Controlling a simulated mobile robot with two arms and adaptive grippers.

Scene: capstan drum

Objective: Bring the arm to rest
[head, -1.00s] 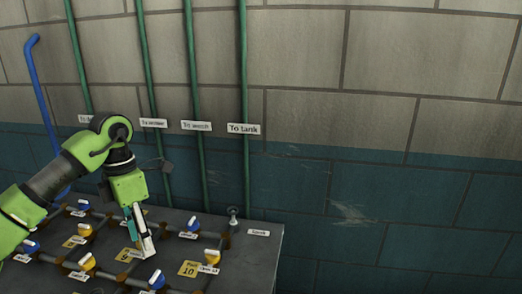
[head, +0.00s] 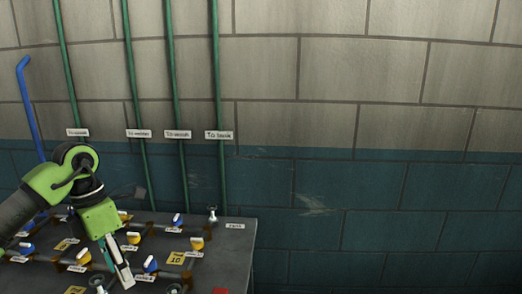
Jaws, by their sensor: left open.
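My left gripper (head: 118,264) hangs from its green arm (head: 62,180) at the left of the head view. Its fingers point down and stand open over a dark grey bench top (head: 236,262) fitted with pipes and valves. It looks empty. A blue-handled valve (head: 151,263) lies just right of the fingertips, and whether they touch it I cannot tell. My right gripper is out of view.
Several yellow and blue valve handles, such as this yellow one (head: 197,243), stick up from the bench. Green pipes (head: 215,80) run up the wall behind, with a "To tank" label (head: 219,135). A blue pipe (head: 30,110) stands at left. The right side is clear.

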